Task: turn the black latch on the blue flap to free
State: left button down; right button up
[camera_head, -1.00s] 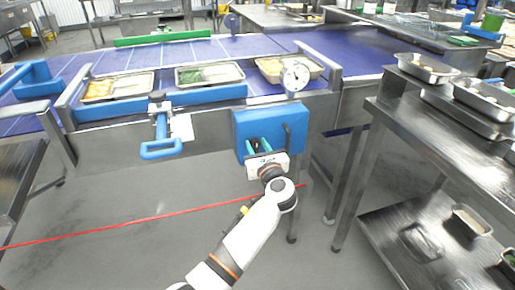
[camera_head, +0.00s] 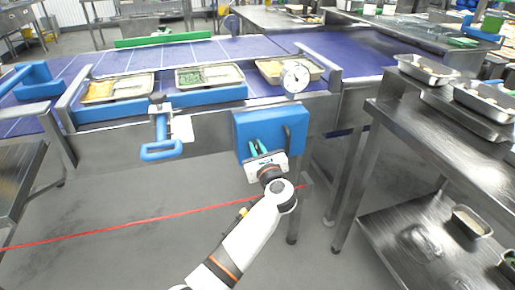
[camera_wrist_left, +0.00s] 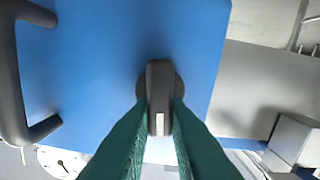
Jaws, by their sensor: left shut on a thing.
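The blue flap (camera_head: 270,122) hangs on the front of the conveyor, below the round dial. The black latch (camera_wrist_left: 159,85) shows in the left wrist view as a dark bar on a round base, in line with the fingers, with a pale mark near its end. My left gripper (camera_head: 258,147) faces the flap in the head view. Its green fingers (camera_wrist_left: 160,118) are shut on the latch, one on each side. In the head view the latch is hidden by the gripper. My right gripper is not in view.
A black handle (camera_wrist_left: 22,75) stands out from the flap beside the latch. A round dial (camera_head: 295,77) is above the flap. A blue handle (camera_head: 161,149) hangs left of it. Trays (camera_head: 210,76) sit on the conveyor. A steel table (camera_head: 440,140) stands at right.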

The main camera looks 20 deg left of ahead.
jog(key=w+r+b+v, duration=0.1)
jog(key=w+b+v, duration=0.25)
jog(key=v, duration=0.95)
pick_arm(q)
jog(key=shift+s+a+f+n+b, duration=0.2)
jog(key=shift+n+b, duration=0.4)
jog(key=shift+n, duration=2.15)
jog(key=shift+a+f+n+b, duration=0.2)
jog(key=shift+n+b, duration=0.45)
jog(key=shift+n, duration=2.15)
jog(key=shift+s+a+f+n+b, duration=0.1)
jog(key=shift+f+n+b, duration=0.35)
jog(key=shift+n, duration=2.3)
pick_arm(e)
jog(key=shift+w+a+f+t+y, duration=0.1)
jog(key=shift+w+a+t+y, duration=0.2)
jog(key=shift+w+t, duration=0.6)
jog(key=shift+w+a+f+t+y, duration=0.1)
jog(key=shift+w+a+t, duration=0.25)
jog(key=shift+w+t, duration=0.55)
pick_arm(q)
jog(key=shift+r, duration=0.15)
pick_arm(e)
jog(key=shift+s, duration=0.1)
pick_arm(q)
jog(key=c, duration=1.4)
grip_release()
